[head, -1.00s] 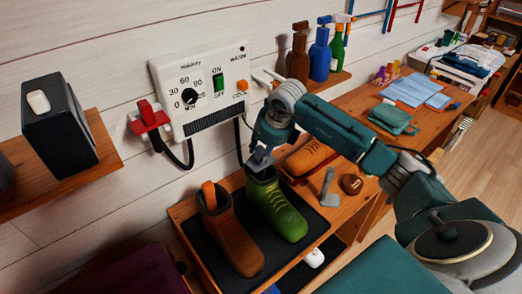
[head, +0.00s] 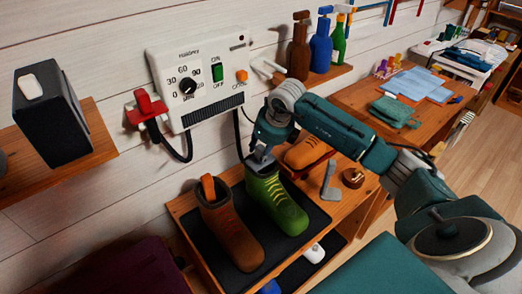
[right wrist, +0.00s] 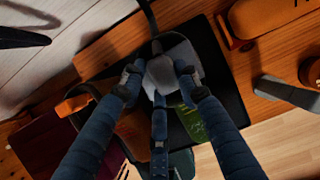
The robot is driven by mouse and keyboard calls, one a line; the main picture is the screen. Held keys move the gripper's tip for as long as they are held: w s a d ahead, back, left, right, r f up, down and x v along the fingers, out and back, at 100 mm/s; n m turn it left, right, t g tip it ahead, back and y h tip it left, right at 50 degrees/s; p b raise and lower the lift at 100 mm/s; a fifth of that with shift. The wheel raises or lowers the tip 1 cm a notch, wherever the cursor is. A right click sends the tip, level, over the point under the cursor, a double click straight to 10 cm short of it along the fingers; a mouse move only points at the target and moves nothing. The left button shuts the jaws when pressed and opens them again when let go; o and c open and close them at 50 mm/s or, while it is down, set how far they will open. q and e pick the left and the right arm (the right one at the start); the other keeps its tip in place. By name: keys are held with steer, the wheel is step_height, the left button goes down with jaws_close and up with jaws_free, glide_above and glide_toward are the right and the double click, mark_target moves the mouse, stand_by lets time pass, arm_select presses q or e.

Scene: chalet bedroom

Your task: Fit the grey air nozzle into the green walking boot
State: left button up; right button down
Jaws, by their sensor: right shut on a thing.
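The green walking boot (head: 276,203) stands upright on a black mat, to the right of a brown boot; part of it also shows in the right wrist view (right wrist: 192,122). My right gripper (head: 262,153) is directly above the green boot's opening. It is shut on the grey air nozzle (right wrist: 174,72), which sits between the fingers in the right wrist view. In the head view only a little of the nozzle shows at the boot's top. I cannot tell how far it is inside. My left gripper is not in view.
The brown boot (head: 231,232) stands close on the left. The white dryer panel (head: 199,80) is on the wall behind, with a red nozzle (head: 147,107) at its left and dark hoses hanging down. An orange shoe (head: 306,152) and a grey tool (head: 329,181) lie to the right.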

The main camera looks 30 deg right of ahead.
steer(key=shift+f+b, duration=0.4)
steer(key=shift+f, duration=0.2)
steer(key=c, duration=1.2)
jaws_free()
steer(key=shift+r, duration=0.15)
steer(key=v, duration=1.1)
steer(key=shift+s+r, duration=0.15)
steer(key=shift+r, duration=0.25)
